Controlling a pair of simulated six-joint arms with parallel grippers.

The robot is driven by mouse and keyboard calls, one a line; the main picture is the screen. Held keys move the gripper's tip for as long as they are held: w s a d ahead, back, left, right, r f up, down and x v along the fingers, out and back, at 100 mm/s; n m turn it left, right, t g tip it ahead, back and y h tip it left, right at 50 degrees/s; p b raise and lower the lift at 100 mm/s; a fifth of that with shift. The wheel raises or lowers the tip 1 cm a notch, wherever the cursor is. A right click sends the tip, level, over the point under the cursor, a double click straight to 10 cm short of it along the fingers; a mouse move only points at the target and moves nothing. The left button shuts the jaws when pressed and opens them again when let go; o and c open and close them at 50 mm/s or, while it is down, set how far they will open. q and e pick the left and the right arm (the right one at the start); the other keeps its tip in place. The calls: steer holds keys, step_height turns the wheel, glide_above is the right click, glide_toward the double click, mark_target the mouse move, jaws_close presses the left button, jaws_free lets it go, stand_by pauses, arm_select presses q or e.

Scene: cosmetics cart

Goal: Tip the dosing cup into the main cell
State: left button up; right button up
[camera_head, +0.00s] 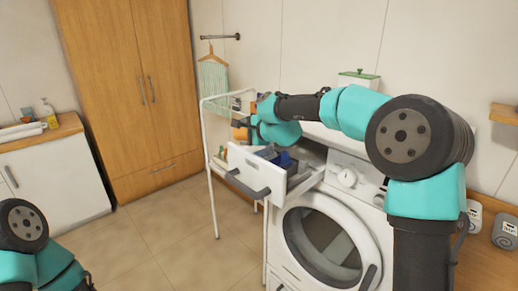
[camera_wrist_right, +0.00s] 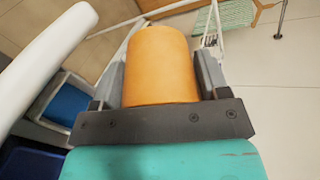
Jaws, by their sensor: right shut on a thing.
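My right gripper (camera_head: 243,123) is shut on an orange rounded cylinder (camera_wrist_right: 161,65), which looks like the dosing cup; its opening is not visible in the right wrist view. In the head view it is small and partly hidden, just beyond the open detergent drawer. The white drawer (camera_head: 238,170) is pulled out of the washing machine and has blue compartments (camera_head: 284,159). The blue also shows at the left of the right wrist view (camera_wrist_right: 69,103). I cannot tell which compartment is the main cell. My left gripper is out of view.
A green hanging cloth (camera_head: 213,78) is behind the cart. A white box with a green lid (camera_head: 358,80) stands at the back. The floor on the left is clear.

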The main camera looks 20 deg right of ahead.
mark_target(234, 132)
steer(key=shift+w+a+f+g+h, duration=0.15)
steer(key=shift+w+a+g+h, duration=0.15)
steer(key=shift+a, duration=0.1)
steer(key=shift+f+n+g+h, duration=0.3)
steer(key=shift+g+h, duration=0.2)
steer(key=shift+g, duration=0.1)
stand_by(0.4)
